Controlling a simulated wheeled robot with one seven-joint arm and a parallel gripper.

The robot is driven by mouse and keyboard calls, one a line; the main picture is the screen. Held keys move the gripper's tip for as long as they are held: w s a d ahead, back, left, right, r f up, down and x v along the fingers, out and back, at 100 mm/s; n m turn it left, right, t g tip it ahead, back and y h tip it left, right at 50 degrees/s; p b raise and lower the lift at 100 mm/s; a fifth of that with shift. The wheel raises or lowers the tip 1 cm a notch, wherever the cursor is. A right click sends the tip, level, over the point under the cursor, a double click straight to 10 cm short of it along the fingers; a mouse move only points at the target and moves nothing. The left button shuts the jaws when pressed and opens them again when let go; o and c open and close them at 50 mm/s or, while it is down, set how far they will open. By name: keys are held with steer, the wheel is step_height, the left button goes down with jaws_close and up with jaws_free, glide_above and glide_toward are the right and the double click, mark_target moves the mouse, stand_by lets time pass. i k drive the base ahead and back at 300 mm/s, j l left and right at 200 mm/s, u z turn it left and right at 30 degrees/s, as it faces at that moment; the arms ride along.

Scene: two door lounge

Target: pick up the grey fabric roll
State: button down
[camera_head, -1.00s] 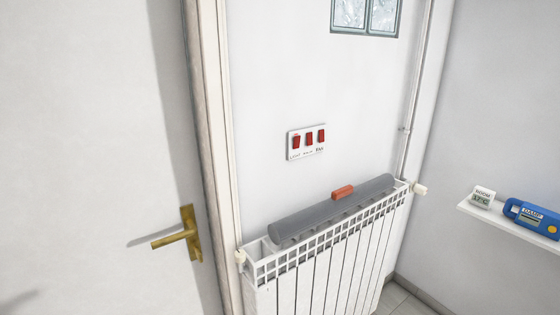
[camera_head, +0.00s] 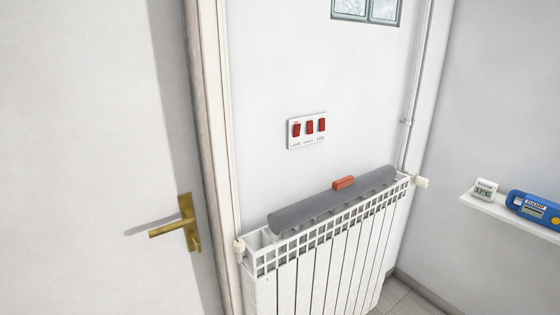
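The grey fabric roll (camera_head: 318,206) is a long cylinder lying along the top of the white radiator (camera_head: 318,262). Its near left end sits short of the radiator's left end, and its far right end is close to the radiator's right end. A small orange-red block (camera_head: 344,183) shows at the roll's upper edge, right of its middle; I cannot tell whether it is fixed to the roll or rests on it. My gripper is not in view.
A white door with a brass handle (camera_head: 180,228) stands at the left. A white panel with red switches (camera_head: 307,130) is on the wall above the roll. A shelf (camera_head: 508,214) at the right holds a room thermometer (camera_head: 484,189) and a blue damp meter (camera_head: 533,208).

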mark_target(342, 191)
steer(key=i+j+z, duration=0.1)
steer(key=i+z, duration=0.25)
steer(key=i, duration=0.2)
steer(key=i+j+z, duration=0.25)
steer(key=i+z, duration=0.15)
steer(key=i, duration=0.15)
steer(key=i+j+z, duration=0.35)
steer(key=i+j, duration=0.05)
steer(key=i, duration=0.1)
